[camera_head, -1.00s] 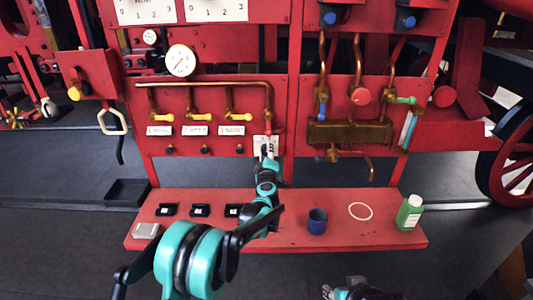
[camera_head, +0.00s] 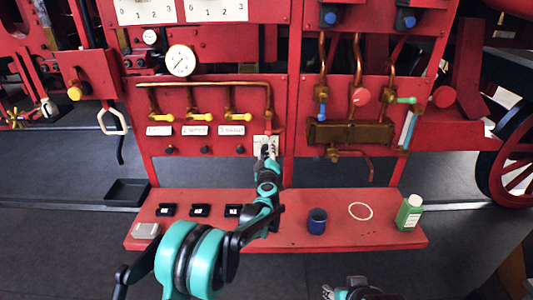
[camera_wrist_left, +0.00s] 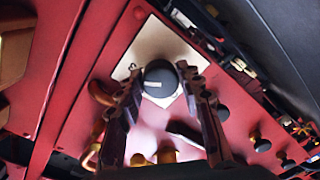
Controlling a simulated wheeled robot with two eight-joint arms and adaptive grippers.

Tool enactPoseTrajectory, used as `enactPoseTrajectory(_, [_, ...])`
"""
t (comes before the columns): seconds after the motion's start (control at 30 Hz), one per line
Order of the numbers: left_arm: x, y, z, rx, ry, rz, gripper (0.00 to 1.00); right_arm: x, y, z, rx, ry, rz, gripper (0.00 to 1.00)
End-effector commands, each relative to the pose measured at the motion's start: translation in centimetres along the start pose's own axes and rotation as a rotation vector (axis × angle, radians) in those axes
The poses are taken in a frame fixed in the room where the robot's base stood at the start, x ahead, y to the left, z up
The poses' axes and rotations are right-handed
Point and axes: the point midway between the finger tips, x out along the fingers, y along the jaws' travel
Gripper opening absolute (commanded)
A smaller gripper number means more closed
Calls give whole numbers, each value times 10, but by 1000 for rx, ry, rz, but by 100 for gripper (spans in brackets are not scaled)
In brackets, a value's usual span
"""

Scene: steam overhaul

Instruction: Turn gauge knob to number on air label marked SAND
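The dark round knob (camera_wrist_left: 160,78) with a pale pointer line sits on a white plate (camera_wrist_left: 150,45) in the left wrist view. In the head view the plate (camera_head: 259,140) is on the red panel, mostly behind my left gripper (camera_head: 268,147). My left gripper's fingers (camera_wrist_left: 160,72) stand apart on either side of the knob, with narrow gaps visible. White labels (camera_head: 195,130) sit below the yellow valves; I cannot make out SAND on any. My right gripper (camera_head: 335,292) shows only partly at the bottom edge; its fingers are unclear.
A white dial gauge (camera_head: 181,61) is above the copper pipe. The red shelf (camera_head: 290,240) holds several small black blocks (camera_head: 199,210), a grey box (camera_head: 146,230), a blue cup (camera_head: 317,221) and a green bottle (camera_head: 409,212). Plates with numbers (camera_head: 217,9) are at the top.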

Motion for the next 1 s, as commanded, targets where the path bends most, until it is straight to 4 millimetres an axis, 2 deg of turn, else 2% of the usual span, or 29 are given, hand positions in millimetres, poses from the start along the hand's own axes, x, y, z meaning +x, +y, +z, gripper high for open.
enactPoseTrajectory(0.03, [0, 0, 0, 0, 0, 0, 51, 0, 0, 0, 0, 0, 0, 40])
enactPoseTrajectory(0.07, [0, 0, 0, 0, 0, 0, 56, 0, 0, 0, 0, 0, 0, 40])
enactPoseTrajectory(0.33, [0, 0, 0, -1, 0, 0, 56, 0, 0, 0, 0, 0, 0, 40])
enactPoseTrajectory(0.47, [-7, 0, 0, -1, -1, 1, 56, 0, 0, 0, 0, 0, 0, 40])
enactPoseTrajectory(0.57, [-23, 1, 0, -1, -1, 1, 56, 0, 0, 0, 0, 0, 0, 40])
enactPoseTrajectory(0.8, [-76, 0, 1, -1, -2, 1, 56, 0, 0, 0, 0, 0, 0, 40])
enactPoseTrajectory(1.0, [-109, 0, 1, -1, -1, 1, 56, 0, 0, 0, 0, 0, 0, 40])
